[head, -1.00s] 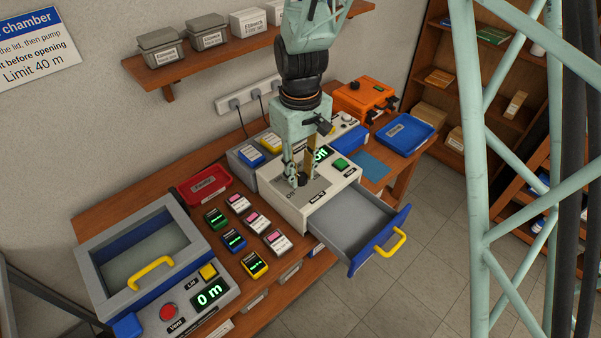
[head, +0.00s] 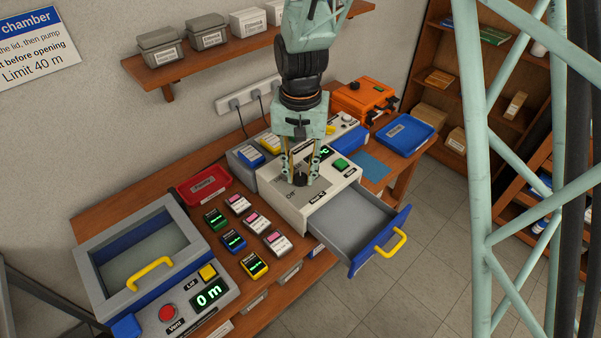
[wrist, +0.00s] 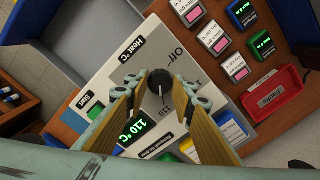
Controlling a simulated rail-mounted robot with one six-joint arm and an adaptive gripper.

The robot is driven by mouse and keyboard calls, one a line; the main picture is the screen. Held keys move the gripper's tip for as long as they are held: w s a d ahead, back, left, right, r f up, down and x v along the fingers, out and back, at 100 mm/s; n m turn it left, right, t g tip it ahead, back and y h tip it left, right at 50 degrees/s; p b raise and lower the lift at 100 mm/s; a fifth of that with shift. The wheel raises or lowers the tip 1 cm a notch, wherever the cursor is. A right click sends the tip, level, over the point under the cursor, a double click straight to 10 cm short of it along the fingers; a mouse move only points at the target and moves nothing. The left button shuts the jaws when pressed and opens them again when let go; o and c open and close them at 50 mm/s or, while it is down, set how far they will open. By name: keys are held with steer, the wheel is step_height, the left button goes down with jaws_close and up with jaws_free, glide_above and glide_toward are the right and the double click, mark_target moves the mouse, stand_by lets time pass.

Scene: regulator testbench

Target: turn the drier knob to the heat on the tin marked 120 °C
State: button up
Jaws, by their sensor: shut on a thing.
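The drier (head: 282,207) is a white box with its drawer (head: 350,222) pulled open and empty. Its black knob (wrist: 160,80) is on the top panel, with "Off" and "110" printed around it. My gripper (head: 300,181) points down over the panel, shut on the knob; the fingers also show in the wrist view (wrist: 167,88). The drier's display (wrist: 126,127) reads 110 °C in the wrist view. The green Start button (head: 341,164) is beside the display.
The blue-fronted drawer sticks out over the bench's front edge. Several small labelled units (head: 234,240) stand left of the drier, with a red tray (head: 204,186) behind. The pressure chamber (head: 150,255) is further left; a blue tray (head: 405,134) is at right.

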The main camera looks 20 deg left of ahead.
mark_target(301, 177)
steer(key=m, duration=0.6)
steer(key=shift+m, duration=3.5)
steer(key=o, duration=0.8)
steer(key=shift+o, duration=0.2)
steer(key=shift+r, duration=0.15)
step_height(301, 177, up, 12)
steer(key=shift+d, duration=0.1)
